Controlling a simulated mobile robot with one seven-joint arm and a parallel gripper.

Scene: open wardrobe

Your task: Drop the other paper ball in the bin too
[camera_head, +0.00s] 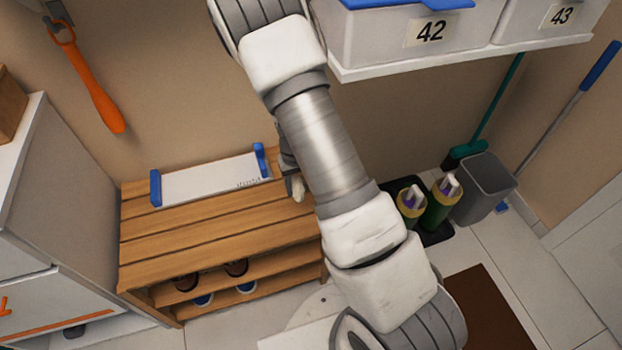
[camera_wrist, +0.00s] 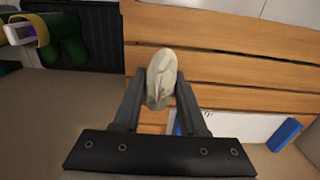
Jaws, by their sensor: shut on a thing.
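A crumpled off-white paper ball (camera_wrist: 161,75) is pinched between the two fingers of my gripper (camera_wrist: 160,92) in the wrist view. The ball is over the slatted wooden bench. In the head view the paper ball (camera_head: 298,188) shows small beside my forearm, near the bench's right end; my gripper is mostly hidden behind the arm there. The grey bin (camera_head: 482,192) stands upright on the floor at the right, by the back wall. It is well to the right of my gripper. I cannot make out what is inside it.
A white tray with blue handles (camera_head: 210,182) lies on the wooden bench (camera_head: 215,235). Green boots (camera_head: 437,207) stand on a dark mat between bench and bin. A green broom (camera_head: 492,105) leans behind the bin. A shelf with numbered boxes (camera_head: 460,57) overhangs this area.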

